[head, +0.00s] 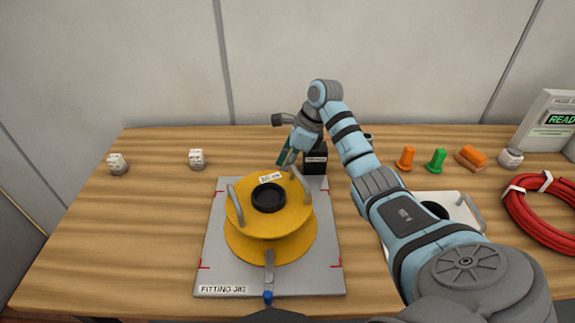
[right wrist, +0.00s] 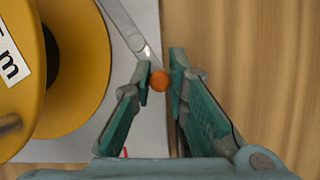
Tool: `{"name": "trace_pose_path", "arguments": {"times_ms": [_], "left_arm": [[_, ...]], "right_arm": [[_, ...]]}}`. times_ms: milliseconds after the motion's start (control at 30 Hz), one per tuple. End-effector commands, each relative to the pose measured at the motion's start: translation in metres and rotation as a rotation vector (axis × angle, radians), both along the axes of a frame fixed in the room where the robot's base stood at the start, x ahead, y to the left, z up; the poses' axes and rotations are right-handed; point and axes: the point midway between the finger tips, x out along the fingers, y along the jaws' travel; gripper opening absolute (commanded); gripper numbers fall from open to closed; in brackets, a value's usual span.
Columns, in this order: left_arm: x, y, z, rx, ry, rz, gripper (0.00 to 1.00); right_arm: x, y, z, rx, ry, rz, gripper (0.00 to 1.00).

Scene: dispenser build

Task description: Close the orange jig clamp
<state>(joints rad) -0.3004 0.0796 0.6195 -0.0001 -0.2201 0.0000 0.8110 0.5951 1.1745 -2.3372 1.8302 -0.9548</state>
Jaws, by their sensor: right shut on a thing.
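The orange jig clamp shows in the right wrist view as a round orange knob (right wrist: 160,81) at the end of a pale metal bar (right wrist: 124,25). My right gripper (right wrist: 159,75) is shut on the knob, a finger on each side. In the head view my right gripper (head: 286,158) is at the back edge of the fitting jig (head: 211,272), behind the yellow spool (head: 239,232). The orange clamp is hidden there by the spool and gripper. A blue-tipped clamp (head: 268,278) is at the jig's front edge. My left gripper is out of view.
A black box (head: 316,163) stands just right of my right gripper. A white plate with a handle (head: 462,205), orange and green pieces (head: 436,160) and a red cable coil (head: 519,212) are at the right. Two small white items (head: 197,158) stand at the left, where the table is mostly free.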

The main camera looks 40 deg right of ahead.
Motion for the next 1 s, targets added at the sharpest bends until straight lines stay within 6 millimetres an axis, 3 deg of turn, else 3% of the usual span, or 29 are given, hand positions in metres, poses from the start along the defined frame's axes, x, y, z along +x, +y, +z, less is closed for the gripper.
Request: {"name": "trace_pose_path", "arguments": {"times_ms": [500,700,1000], "left_arm": [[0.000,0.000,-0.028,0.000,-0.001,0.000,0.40],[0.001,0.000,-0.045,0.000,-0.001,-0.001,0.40],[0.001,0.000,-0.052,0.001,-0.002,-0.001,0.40]], "right_arm": [[0.021,0.000,-0.002,0.001,-0.007,0.412,0.00],[0.025,0.000,-0.002,-0.002,-0.008,0.497,0.00],[0.023,0.002,0.000,-0.002,-0.003,0.549,0.00]]}}
